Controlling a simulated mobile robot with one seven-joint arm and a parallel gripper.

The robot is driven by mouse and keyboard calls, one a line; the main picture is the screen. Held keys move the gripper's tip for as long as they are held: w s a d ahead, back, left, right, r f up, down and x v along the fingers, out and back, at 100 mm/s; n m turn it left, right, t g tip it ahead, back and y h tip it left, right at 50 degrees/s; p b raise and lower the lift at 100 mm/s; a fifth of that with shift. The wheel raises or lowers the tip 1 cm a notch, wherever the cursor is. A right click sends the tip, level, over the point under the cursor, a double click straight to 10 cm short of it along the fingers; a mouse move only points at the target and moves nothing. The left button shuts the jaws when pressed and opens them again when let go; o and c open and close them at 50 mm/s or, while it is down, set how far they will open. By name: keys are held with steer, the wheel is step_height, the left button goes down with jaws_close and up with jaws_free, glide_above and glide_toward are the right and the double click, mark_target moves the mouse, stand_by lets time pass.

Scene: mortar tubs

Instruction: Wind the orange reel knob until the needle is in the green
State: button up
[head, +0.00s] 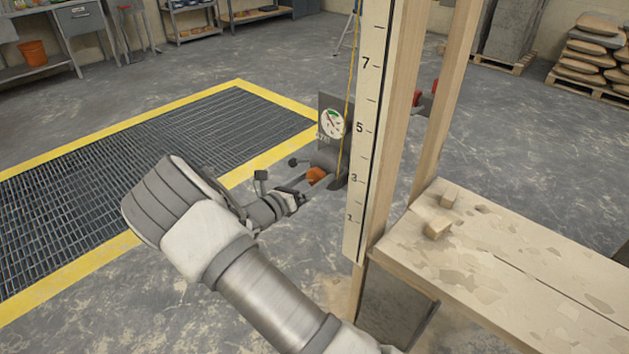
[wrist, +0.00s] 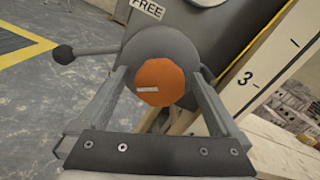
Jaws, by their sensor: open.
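The orange reel knob (head: 317,175) sits on a grey reel (head: 325,158) beside the numbered post. In the wrist view the knob (wrist: 160,82) faces me, with a pale mark on its face. My gripper (wrist: 160,85) is open, with one finger on each side of the knob in that view; I cannot tell whether they touch it. In the head view my gripper (head: 303,193) is at the knob's lower left. The gauge (head: 331,122) is a white dial with a green zone at its top and a dark needle; its exact reading is too small to tell.
A dark lever with a ball end (wrist: 63,54) sticks out left of the reel. A numbered scale board (head: 363,130) and wooden posts stand just right. A wooden bench (head: 500,270) with small blocks is at the right. A floor grate (head: 150,165) lies left.

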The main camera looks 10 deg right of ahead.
steer(key=shift+w+d, duration=0.15)
steer(key=shift+d, duration=0.05)
steer(key=shift+c, duration=0.2)
steer(key=c, duration=1.3)
steer(key=shift+m, duration=0.4)
steer(key=m, duration=0.4)
steer(key=shift+m, duration=0.4)
steer(key=m+b, duration=0.1)
steer(key=m, duration=0.4)
steer(key=shift+s+f+m+b, duration=0.1)
steer(key=shift+s+m+b, duration=0.1)
steer(key=shift+m+b, duration=0.2)
steer(key=shift+m, duration=0.3)
